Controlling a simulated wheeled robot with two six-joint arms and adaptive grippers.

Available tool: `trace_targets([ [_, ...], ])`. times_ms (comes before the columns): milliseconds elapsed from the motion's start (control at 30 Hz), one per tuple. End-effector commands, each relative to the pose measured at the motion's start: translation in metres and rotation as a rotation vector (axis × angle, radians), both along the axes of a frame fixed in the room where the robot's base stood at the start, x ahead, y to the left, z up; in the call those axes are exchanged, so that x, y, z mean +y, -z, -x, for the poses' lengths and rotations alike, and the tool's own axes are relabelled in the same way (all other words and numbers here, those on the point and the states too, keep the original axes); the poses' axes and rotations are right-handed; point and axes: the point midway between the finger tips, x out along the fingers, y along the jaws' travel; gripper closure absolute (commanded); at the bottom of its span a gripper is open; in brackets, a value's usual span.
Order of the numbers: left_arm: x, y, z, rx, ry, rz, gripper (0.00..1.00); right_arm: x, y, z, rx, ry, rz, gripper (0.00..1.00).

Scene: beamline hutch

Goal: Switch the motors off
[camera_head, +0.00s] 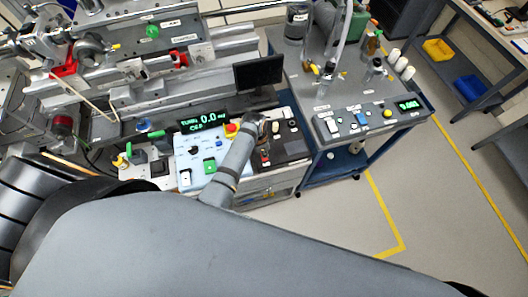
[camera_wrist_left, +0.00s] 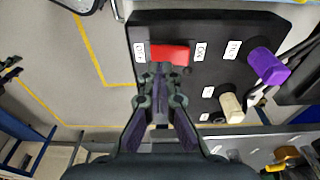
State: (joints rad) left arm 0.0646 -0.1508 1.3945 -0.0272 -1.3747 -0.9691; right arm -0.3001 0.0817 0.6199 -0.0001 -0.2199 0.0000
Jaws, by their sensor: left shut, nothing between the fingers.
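A red switch (camera_wrist_left: 170,54) sits on a black control panel (camera_wrist_left: 215,20) in the left wrist view, with small white labels on both sides that are too small to read surely. My left gripper (camera_wrist_left: 161,80) is shut and empty, its fingertips just below the red switch in that picture; I cannot tell whether they touch it. In the head view my left gripper (camera_head: 257,128) is over the left part of the black panel (camera_head: 292,151), and my arm hides some of it. My right gripper is not in view.
A purple knob (camera_wrist_left: 267,66) and a cream knob (camera_wrist_left: 231,107) stand up from the panel beside the gripper. In the head view a light panel with a red button (camera_head: 231,128) and green display (camera_head: 203,121) lies left. A monitor (camera_head: 258,73) stands behind.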

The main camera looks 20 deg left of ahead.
Motion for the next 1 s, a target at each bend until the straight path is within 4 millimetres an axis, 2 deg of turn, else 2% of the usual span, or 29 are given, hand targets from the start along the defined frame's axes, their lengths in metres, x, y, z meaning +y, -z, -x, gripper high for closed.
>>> trace_targets([
  [500, 0.0, -0.045, 0.0, -0.001, 0.0, 0.001, 1.0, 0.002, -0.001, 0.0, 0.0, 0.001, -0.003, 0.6],
  [1000, 0.0, -0.048, 0.0, 0.0, 0.0, 0.0, 1.0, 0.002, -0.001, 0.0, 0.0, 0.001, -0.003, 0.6],
])
